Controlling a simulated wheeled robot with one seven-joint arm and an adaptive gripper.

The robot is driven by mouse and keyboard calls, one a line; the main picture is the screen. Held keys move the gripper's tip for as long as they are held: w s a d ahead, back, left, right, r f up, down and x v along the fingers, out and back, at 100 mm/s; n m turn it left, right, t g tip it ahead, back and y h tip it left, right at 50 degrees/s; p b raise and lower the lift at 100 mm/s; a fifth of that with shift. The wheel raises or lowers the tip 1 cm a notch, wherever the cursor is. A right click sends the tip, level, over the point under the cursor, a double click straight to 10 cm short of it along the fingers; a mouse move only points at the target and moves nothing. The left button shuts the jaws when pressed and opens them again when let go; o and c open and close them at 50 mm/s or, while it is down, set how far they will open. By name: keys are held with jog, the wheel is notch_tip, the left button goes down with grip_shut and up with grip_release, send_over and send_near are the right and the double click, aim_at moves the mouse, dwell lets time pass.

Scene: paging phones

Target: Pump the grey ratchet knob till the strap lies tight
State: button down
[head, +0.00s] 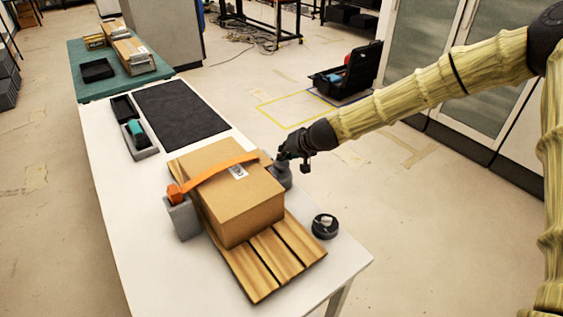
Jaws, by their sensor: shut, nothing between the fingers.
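A cardboard box (236,205) sits on a slatted wooden pallet (262,262) on the white table. An orange strap (218,169) runs across the top of the box. At its left end is an orange piece above a grey block (183,218) beside the box. My gripper (284,160) is shut and empty at the box's far right side. It is just above a grey knob-like part (281,176), which is partly hidden by the box and the gripper. I cannot tell whether they touch. How tight the strap is cannot be made out clearly.
A round black item (325,226) lies near the table's right edge. A black mat (181,110) and a grey tray with a teal item (137,138) lie farther back. A green table (92,73) adjoins behind. An open black case (346,73) stands on the floor.

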jog(key=shift+f+b, duration=0.55)
jog(key=shift+f, duration=0.25)
dwell(0.8)
jog(key=shift+r, duration=0.2)
jog(key=shift+r+p, duration=1.15)
jog(key=shift+r, duration=0.25)
jog(key=shift+r+p, duration=1.75)
jog(key=shift+r, duration=0.75)
jog(key=shift+r, duration=0.1)
